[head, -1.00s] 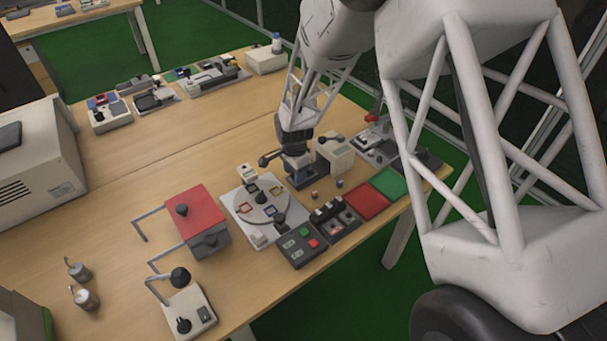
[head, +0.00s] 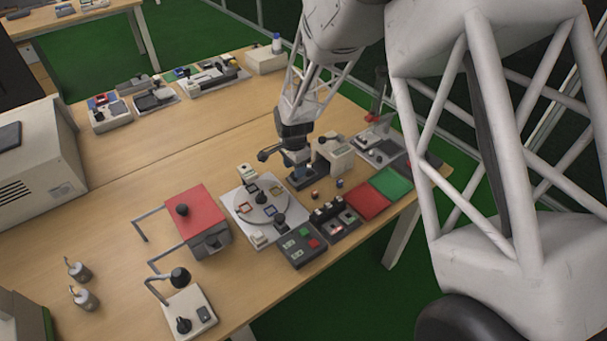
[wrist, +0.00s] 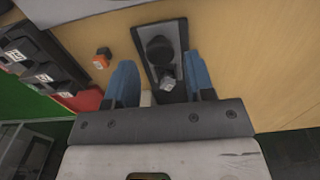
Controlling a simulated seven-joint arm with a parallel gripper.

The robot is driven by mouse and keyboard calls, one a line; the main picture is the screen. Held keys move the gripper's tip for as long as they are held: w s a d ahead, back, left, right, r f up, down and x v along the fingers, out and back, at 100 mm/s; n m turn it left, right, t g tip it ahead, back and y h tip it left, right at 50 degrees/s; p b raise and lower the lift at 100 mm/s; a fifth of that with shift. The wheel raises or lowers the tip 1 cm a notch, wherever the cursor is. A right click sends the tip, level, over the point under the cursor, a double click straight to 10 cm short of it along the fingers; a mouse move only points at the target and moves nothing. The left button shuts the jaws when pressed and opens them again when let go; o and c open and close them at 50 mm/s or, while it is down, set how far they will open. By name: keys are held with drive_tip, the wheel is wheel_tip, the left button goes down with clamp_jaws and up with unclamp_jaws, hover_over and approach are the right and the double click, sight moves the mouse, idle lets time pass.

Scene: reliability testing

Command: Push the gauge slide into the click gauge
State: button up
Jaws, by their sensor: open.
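In the wrist view, a dark rectangular unit (wrist: 167,42) with a round black knob and a small grey block (wrist: 167,82) lies between and just beyond my fingers. It looks like the click gauge with its slide, but I cannot tell the two apart surely. My gripper (wrist: 160,63) is open, with one blue finger on each side of the block. I see no clear contact; the gap in height is unclear. In the head view, my gripper (head: 293,163) is over the same dark unit (head: 305,180), partly hiding it.
A small orange-topped cube (wrist: 102,57) lies left of my fingers. Black switch blocks (head: 328,212), a red pad (head: 366,200) and a round dial board (head: 245,220) are close by. A cream box with a handle (head: 335,155) stands just right of my gripper.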

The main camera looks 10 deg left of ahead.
drive_tip(key=shift+r, duration=0.95)
drive_tip(key=shift+r, duration=0.1)
drive_tip(key=shift+r+m, duration=0.5)
drive_tip(key=shift+m, duration=0.5)
drive_tip(key=shift+r+m, duration=0.45)
drive_tip(key=shift+m, duration=0.55)
drive_tip(key=shift+r+m, duration=0.5)
drive_tip(key=shift+m, duration=0.5)
drive_tip(key=shift+f, duration=0.15)
drive_tip(key=shift+f, duration=3.65)
drive_tip(key=shift+r, duration=0.15)
drive_tip(key=shift+r, duration=2.1)
